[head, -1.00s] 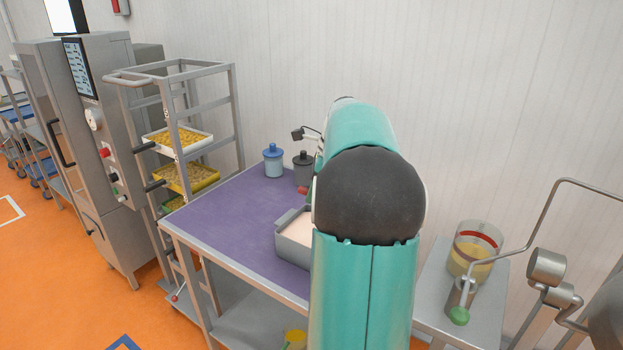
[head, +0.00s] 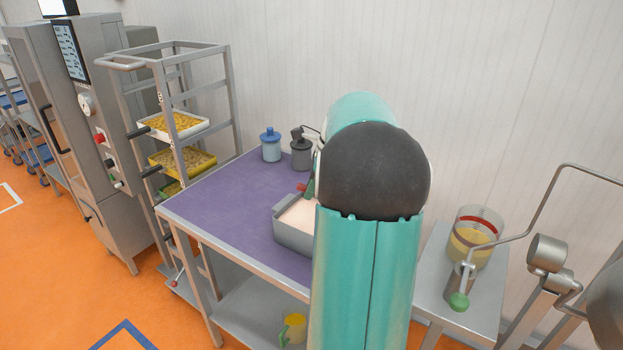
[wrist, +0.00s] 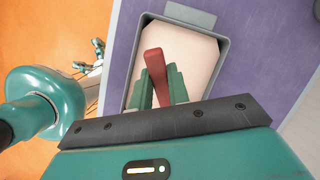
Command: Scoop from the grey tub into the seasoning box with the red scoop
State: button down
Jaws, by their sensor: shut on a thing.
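My gripper (wrist: 159,82) has green fingers shut on the red scoop (wrist: 153,68). In the wrist view they appear over the powder; the scoop's lower end is hidden, so contact cannot be told. A bit of red shows by the box's far edge in the head view (head: 301,187).
A blue canister (head: 270,145) stands left of the grey tub. The purple table (head: 220,208) is clear at left. A rack (head: 232,100) with trays stands beyond its left end. A side table at right holds a clear jar (head: 475,240) with yellow contents.

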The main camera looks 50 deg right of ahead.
notch_tip(320, 180, down, 2)
jog(key=shift+f, duration=0.15)
jog(key=shift+s+d+f, duration=0.2)
jog(key=shift+s+f, duration=0.05)
jog(key=shift+f, duration=0.5)
jog(key=shift+s+d+f, duration=0.2)
jog(key=shift+s+f, duration=0.1)
jog(key=shift+f, duration=0.5)
jog(key=shift+s+d+f, duration=0.2)
jog(key=shift+s+f, duration=0.05)
jog(key=shift+f, duration=0.5)
jog(key=shift+r, duration=0.15)
jog(key=shift+g+h, duration=0.3)
jog(key=shift+g, duration=0.2)
jog(key=shift+w+a+r, duration=0.15)
jog(key=shift+w+r, duration=0.05)
jog(key=shift+r, duration=0.95)
jog(key=shift+w+a+r, duration=0.1)
jog(key=shift+w+r, duration=0.05)
jog(key=shift+r, duration=1)
jog(key=shift+w+a+r+g+h, duration=0.3)
jog(key=shift+w+r+g+h, duration=0.3)
jog(key=shift+g, duration=0.4)
jog(key=shift+s+f, duration=0.1)
jog(key=shift+s, duration=0.05)
